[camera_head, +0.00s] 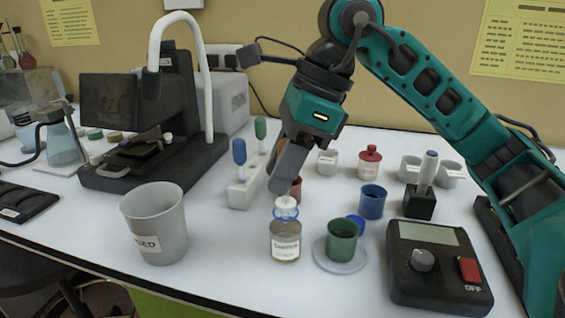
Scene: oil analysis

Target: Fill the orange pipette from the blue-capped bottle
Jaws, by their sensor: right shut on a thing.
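My right gripper (280,182) comes down from above, over the sample bottle (285,246), and is shut on the orange pipette (297,152). Only a bit of orange shows beside the fingers; they hide most of the pipette. A white part shows below the fingers at the bottle's mouth, inside a blue ring. I cannot tell how deep the tip is. The bottle stands upright, labelled, with brownish contents. A blue cap (356,224) lies on the table behind the green cup. My left gripper is not in view.
A white rack (243,192) holds a blue and a green pipette. A grey bin (157,228) stands left, and a green cup (342,240) on a round plate right of the bottle. A black device (437,278), a blue cup (372,203) and a microscope-like machine (130,110) surround the area.

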